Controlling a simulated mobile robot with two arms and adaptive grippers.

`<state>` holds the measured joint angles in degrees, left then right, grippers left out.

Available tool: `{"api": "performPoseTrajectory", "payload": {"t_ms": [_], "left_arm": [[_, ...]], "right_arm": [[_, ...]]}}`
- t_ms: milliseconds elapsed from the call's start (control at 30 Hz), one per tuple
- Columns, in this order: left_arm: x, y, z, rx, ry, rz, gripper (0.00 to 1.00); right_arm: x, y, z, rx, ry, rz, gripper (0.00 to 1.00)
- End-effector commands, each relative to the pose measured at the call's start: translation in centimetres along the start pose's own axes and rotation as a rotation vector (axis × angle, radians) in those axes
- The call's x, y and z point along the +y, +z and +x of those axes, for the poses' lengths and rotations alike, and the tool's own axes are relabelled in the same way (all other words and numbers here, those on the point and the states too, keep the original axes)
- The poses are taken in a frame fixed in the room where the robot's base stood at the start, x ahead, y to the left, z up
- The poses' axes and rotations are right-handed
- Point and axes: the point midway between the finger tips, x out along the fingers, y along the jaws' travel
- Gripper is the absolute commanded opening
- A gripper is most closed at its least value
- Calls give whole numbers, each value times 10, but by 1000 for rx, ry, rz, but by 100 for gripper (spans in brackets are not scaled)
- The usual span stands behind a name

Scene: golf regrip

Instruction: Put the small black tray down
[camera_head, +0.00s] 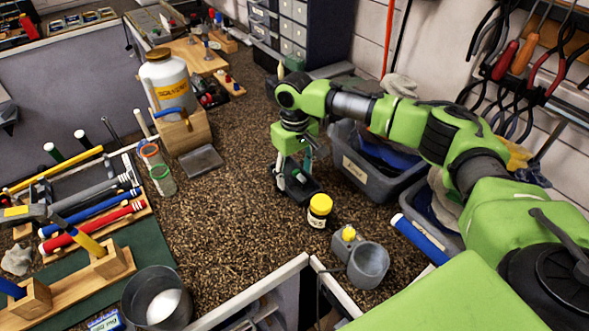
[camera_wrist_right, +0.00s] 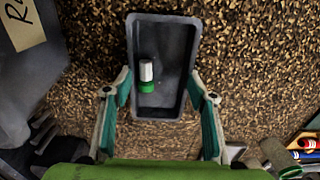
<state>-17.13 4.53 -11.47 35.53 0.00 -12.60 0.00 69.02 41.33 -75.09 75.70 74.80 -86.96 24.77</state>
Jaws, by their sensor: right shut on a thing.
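The small black tray (camera_head: 310,196) is below my right gripper, over the speckled bench top, left of a grey bin. My right gripper (camera_head: 296,172) points down and is shut on the tray. In the right wrist view, the tray (camera_wrist_right: 172,103) is between the two fingers of the gripper (camera_wrist_right: 160,80), one along each side wall. A small white bottle with a green part (camera_wrist_right: 147,75) lies in the tray. I cannot tell whether the tray's underside touches the bench. My left gripper is not in view.
A grey labelled bin (camera_head: 368,181) stands close to the right. A yellow-capped jar (camera_head: 319,211) is just in front. A solvent bottle (camera_head: 170,85), a flat grey plate (camera_head: 201,160) and a club rack are left. Bench between is clear.

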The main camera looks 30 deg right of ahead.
Motion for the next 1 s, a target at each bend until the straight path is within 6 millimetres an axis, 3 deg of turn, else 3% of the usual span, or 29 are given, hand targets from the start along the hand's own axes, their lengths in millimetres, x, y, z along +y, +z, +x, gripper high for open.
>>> {"api": "performPoseTrajectory", "payload": {"t_ms": [333, 367, 400, 800, 1000], "left_arm": [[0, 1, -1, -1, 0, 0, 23], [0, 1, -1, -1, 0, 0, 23], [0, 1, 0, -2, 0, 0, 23], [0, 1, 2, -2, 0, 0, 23], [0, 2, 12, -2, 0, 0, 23]], "right_arm": [[-1, 0, 3, 1, -1, -1, 29], [-1, -1, 3, 1, 0, -1, 59], [-1, -1, 3, 1, 0, -1, 68], [0, -1, 0, 2, 0, -1, 68], [-1, -2, -28, 7, -1, 0, 68]]}}
